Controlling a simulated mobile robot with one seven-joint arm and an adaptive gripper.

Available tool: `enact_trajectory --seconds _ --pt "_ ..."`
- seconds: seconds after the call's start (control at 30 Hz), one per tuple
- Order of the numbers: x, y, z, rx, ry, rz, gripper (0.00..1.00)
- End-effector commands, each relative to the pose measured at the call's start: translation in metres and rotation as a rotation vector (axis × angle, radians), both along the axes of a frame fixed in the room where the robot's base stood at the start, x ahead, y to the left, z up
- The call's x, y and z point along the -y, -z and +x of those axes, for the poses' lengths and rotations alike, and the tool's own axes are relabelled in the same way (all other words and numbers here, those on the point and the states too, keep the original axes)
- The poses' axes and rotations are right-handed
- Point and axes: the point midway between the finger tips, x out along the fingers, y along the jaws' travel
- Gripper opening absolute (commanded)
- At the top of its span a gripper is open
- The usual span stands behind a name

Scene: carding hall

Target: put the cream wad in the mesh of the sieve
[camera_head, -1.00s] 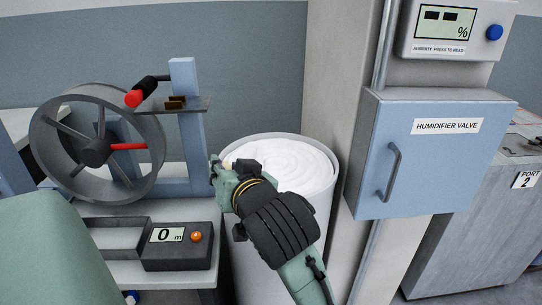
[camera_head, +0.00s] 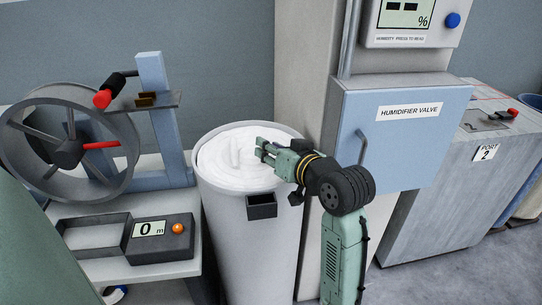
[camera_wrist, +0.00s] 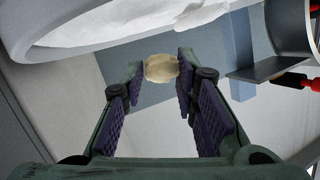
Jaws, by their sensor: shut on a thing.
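The cream wad (camera_wrist: 161,68) shows in the wrist view as a small, rounded, pale lump between my fingertips. My gripper (camera_head: 264,150) is shut on it, one finger pad on each side. In the head view my gripper is in front of the white fibre in the tall can, toward the can's right side, pointing left. I cannot pick out the wad there. I see no sieve or mesh in either view.
The tall can (camera_head: 238,225) holds white fibre (camera_head: 232,165) and has a small black box (camera_head: 262,206) on its front. A reel (camera_head: 68,150) and a length counter (camera_head: 160,240) stand left. A humidifier valve cabinet (camera_head: 405,150) is right. Floor is clear at lower right.

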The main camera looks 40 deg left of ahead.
Motion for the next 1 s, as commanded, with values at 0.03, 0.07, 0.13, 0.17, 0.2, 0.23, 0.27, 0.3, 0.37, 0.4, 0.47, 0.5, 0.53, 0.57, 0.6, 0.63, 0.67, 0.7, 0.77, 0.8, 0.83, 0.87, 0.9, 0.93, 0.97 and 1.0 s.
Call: enact_trajectory --seconds 0.03,0.07,0.13,0.17,0.2,0.23,0.27,0.3,0.37,0.4,0.47,0.5,0.53,0.57,0.6,0.63,0.67,0.7,0.77,0.8,0.83,0.87,0.9,0.93,0.97,1.0 --pt "0.000 0.008 -0.001 -0.007 -0.001 -0.002 0.16" --pt "0.000 0.012 -0.001 -0.008 -0.001 -0.002 0.16" --pt "0.000 0.021 -0.001 -0.007 0.000 -0.001 0.16" --pt "0.000 0.023 -0.001 -0.006 -0.001 -0.002 0.16" --pt "0.000 0.026 -0.001 -0.004 0.000 -0.002 0.16" --pt "0.000 0.027 -0.001 -0.003 0.000 -0.002 0.16" --pt "0.000 0.028 -0.001 -0.002 0.000 -0.001 0.16" --pt "0.000 0.028 -0.001 -0.001 0.000 -0.001 0.16" --pt "0.000 0.028 -0.001 0.000 0.000 -0.001 0.16" --pt "0.000 0.028 -0.001 0.000 0.000 -0.001 0.16" --pt "0.000 0.028 -0.001 0.000 0.000 -0.001 0.16" --pt "0.000 0.028 -0.001 0.000 0.000 -0.001 0.16" --pt "0.000 0.029 -0.001 0.000 0.000 -0.001 0.16" --pt "0.000 0.030 -0.001 -0.002 0.000 -0.001 0.16" --pt "0.000 0.032 -0.001 -0.002 0.000 -0.001 0.16" --pt "0.000 0.033 -0.001 -0.002 0.000 -0.001 0.16" --pt "0.000 0.032 -0.001 -0.001 0.000 -0.001 0.28" --pt "0.000 0.032 -0.001 0.000 0.000 -0.001 0.30" --pt "0.000 0.032 -0.001 -0.002 0.000 -0.001 0.34" --pt "0.000 0.032 -0.001 -0.002 0.000 -0.001 0.37" --pt "0.000 0.032 -0.001 -0.002 0.000 -0.001 0.39" --pt "0.000 0.032 -0.001 -0.002 0.000 -0.001 0.41" --pt "0.000 0.031 -0.001 -0.002 0.000 -0.001 0.44" --pt "0.000 0.031 -0.001 -0.002 0.000 -0.001 0.46" --pt "0.000 0.031 -0.001 -0.002 0.000 -0.001 0.48" --pt "0.000 0.031 -0.001 -0.002 0.000 -0.001 0.48"
